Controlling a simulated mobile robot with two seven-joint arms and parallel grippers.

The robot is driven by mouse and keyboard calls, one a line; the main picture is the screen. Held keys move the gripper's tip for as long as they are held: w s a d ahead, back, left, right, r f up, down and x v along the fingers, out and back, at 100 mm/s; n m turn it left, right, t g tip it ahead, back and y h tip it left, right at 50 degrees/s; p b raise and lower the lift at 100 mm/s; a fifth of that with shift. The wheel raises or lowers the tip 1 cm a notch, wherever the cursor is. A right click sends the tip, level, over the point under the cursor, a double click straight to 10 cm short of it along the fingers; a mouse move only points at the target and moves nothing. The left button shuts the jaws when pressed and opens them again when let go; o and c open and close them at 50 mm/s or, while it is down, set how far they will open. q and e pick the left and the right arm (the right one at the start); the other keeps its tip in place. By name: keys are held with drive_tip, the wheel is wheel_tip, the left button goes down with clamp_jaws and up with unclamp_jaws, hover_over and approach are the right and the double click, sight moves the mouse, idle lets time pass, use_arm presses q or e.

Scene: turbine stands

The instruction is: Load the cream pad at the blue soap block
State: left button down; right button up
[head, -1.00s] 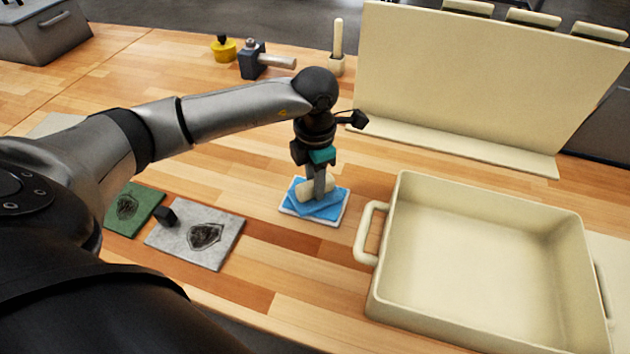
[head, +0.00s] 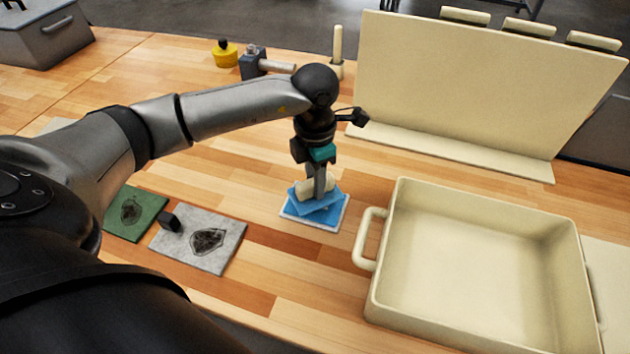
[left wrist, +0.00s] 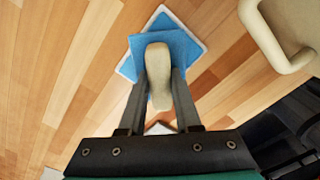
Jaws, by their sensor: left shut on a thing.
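My left gripper (head: 318,180) points down and is shut on the cream pad (head: 307,186), a rounded cream piece seen lengthwise between the fingers in the left wrist view (left wrist: 158,75). A blue square layer (head: 322,204) lies directly under the cream piece, turned relative to what is below. I cannot tell whether it belongs to the pad. Below it is the blue soap block (head: 295,210), flat and square with a white edge, on the table; its corner shows in the left wrist view (left wrist: 165,22). Its middle is hidden. My right gripper is not in view.
A large cream basin (head: 480,270) with handles stands close on the right. A grey tile (head: 225,225) and a green tile (head: 130,212) with dark emblems lie to the left. A cream upright panel (head: 480,90), a hammer (head: 262,65) and a yellow pot (head: 225,53) stand behind.

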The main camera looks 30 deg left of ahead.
sight(328, 200)
use_arm(q)
drive_tip(key=shift+r+p, duration=1.45)
drive_tip(key=shift+r, duration=0.8)
drive_tip(key=m, duration=0.1)
drive_tip(key=d+m+b, duration=0.1)
drive_tip(key=m, duration=0.1)
drive_tip(key=shift+d+r, duration=0.15)
drive_tip(key=shift+d, duration=0.1)
drive_tip(key=m, duration=0.1)
drive_tip(key=d+m+b, duration=0.1)
drive_tip(key=m, duration=0.2)
drive_tip(key=shift+s+d+r+b, duration=0.1)
drive_tip(key=shift+d+r+b, duration=0.15)
drive_tip(key=shift+d+b, duration=0.1)
drive_tip(key=s+d+m+b, duration=0.2)
drive_tip(key=m+b, duration=0.1)
drive_tip(key=m, duration=0.8)
drive_tip(key=s+d+r+m+b, duration=0.1)
drive_tip(key=s+d+m+b, duration=0.2)
drive_tip(key=m, duration=0.8)
drive_tip(key=shift+s+d+r+m, duration=0.15)
drive_tip(key=shift+r+m, duration=0.15)
